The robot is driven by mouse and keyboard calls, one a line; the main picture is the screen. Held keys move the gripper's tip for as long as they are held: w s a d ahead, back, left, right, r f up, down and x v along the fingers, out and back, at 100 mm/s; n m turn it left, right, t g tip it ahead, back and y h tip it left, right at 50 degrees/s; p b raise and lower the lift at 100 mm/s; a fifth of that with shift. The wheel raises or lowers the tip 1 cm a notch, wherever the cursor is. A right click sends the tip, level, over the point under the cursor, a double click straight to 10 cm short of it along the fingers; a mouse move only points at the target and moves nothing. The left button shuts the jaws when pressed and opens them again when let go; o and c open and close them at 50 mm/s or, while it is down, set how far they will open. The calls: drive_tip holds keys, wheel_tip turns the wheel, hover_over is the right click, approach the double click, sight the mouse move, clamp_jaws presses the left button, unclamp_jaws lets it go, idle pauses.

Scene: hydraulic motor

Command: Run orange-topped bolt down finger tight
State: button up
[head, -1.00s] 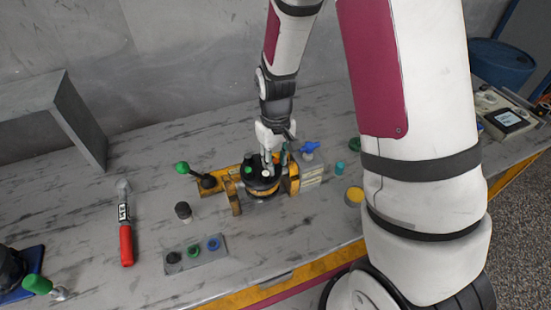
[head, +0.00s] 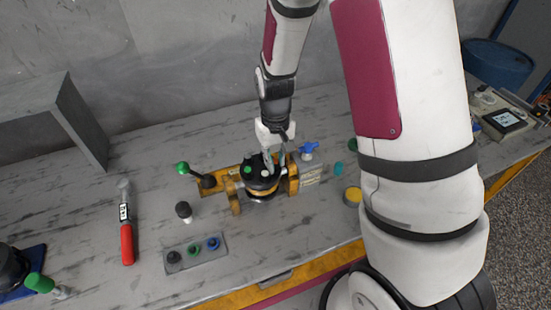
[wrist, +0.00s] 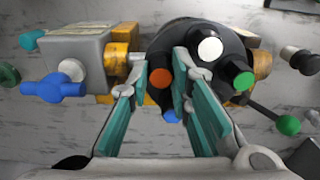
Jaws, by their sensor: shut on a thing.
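The hydraulic motor (head: 262,188) has a black round head (wrist: 207,75) with coloured bolt tops in the wrist view. The orange-topped bolt (wrist: 160,79) is at the left edge of this head, between the fingertips of my gripper (wrist: 161,72). The teal finger pads stand on either side of the orange top and the gripper is shut on it. The bolt's shank is hidden below its top.
White (wrist: 209,48), green (wrist: 243,81) and blue (wrist: 171,116) tops show close to my fingers. A blue-handled valve (wrist: 55,88) is on a grey block at left. A green-knobbed lever (head: 183,168) stands left of the motor. A grey tray (head: 195,252) lies in front.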

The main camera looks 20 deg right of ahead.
sight(275, 161)
drive_tip(key=shift+a+m, duration=0.1)
drive_tip(key=shift+m, duration=1.3)
drive_tip(key=o, duration=0.7)
drive_tip(key=shift+r+p, duration=1.75)
drive_tip(key=shift+r, duration=2.25)
drive_tip(key=shift+r, duration=0.1)
